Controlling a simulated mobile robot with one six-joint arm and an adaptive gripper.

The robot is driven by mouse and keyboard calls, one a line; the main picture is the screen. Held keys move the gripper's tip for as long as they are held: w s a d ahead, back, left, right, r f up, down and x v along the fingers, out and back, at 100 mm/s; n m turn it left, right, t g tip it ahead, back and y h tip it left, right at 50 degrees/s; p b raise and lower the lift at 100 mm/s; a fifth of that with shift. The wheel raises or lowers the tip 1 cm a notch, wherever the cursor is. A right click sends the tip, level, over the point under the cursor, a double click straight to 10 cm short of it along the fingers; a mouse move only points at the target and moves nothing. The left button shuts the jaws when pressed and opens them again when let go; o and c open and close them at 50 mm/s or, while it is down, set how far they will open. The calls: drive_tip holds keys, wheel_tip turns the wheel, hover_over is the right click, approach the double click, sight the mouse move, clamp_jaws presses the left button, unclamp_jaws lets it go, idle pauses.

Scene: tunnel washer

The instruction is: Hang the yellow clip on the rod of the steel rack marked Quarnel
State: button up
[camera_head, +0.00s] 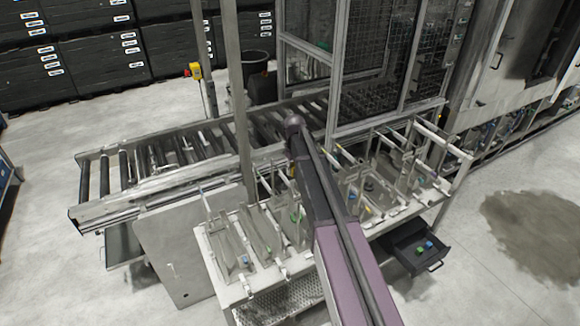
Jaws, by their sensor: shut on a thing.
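My arm (325,205) reaches up from the bottom edge across the worktable, and its end hides my gripper. Several small steel racks with pale rods stand in a row on the worktable (262,288), to the left (228,238) and to the right (395,160) of my arm. Any name on a rack is too small to read, so I cannot tell which is marked Quarnel. I cannot make out the yellow clip for certain; the middle of the row is behind my arm.
An open dark drawer (408,262) with small blue and green pieces juts out at the table's right. A roller conveyor (160,150) and mesh cage (370,50) stand behind. An upright post (238,90) rises beside the racks. The floor at right is clear apart from a dark stain.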

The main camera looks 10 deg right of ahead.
sight(293, 188)
idle(0.4)
wheel_tip(293, 188, down, 6)
drive_tip(key=b, duration=0.6)
drive_tip(key=shift+a, duration=0.1)
drive_tip(key=shift+f, duration=0.2)
idle(0.5)
drive_tip(key=shift+f+b, duration=1.9)
drive_tip(key=shift+b, duration=0.2)
drive_tip(key=shift+f+b, duration=0.4)
drive_tip(key=o, duration=1)
drive_tip(key=shift+r, duration=0.15)
